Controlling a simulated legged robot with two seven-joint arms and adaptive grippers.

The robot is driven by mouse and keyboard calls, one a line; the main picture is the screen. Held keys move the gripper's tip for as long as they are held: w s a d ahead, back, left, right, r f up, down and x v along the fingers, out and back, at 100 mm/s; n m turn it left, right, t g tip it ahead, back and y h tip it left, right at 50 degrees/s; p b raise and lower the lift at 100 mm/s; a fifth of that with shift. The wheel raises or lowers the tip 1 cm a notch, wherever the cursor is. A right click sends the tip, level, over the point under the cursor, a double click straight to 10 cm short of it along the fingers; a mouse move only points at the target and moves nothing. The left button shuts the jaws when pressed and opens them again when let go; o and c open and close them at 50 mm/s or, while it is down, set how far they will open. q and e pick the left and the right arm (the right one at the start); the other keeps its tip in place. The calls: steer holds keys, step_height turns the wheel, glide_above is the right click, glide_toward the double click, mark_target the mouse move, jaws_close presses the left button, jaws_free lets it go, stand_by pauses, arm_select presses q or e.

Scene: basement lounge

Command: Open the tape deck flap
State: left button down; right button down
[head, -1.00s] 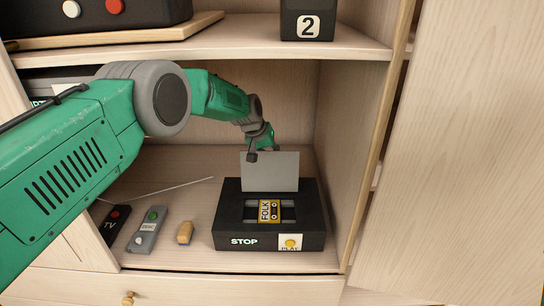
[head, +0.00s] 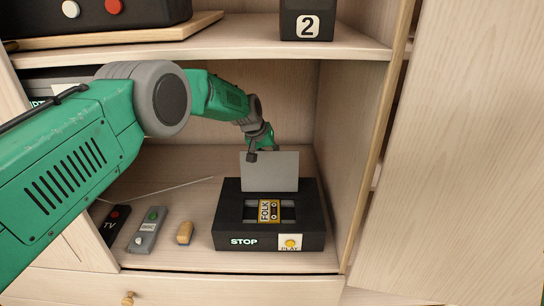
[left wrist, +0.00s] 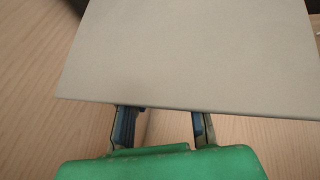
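The black tape deck (head: 228,222) sits on the cabinet shelf, with STOP and PLAY marked on its front. Its grey flap (head: 270,171) stands upright at the back of the top, so the slot with a yellow FOLK cassette (head: 269,211) is exposed. My left gripper (head: 257,148) is at the flap's top left, behind it. In the left wrist view the flap (left wrist: 190,55) fills the upper middle and hides the fingertips. The two fingers of the left gripper (left wrist: 162,125) show apart with a gap between them. My right gripper is not in view.
Left of the deck lie a small tan block (head: 184,233), a grey remote (head: 146,231) and a dark TV remote (head: 114,222). A shelf board (head: 240,44) is above, and a side wall (head: 350,150) stands close on the right. A thin rod (head: 165,190) lies behind the remotes.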

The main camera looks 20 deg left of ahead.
arm_select(q)
steer(key=shift+w+a+r, duration=0.3)
steer(key=shift+a+r, duration=0.05)
steer(key=shift+r, duration=0.05)
steer(key=c, duration=1.4)
jaws_free()
steer(key=shift+s+f, duration=0.2)
steer(key=shift+f, duration=0.1)
steer(key=shift+s+d, duration=0.1)
steer(key=shift+d, duration=0.1)
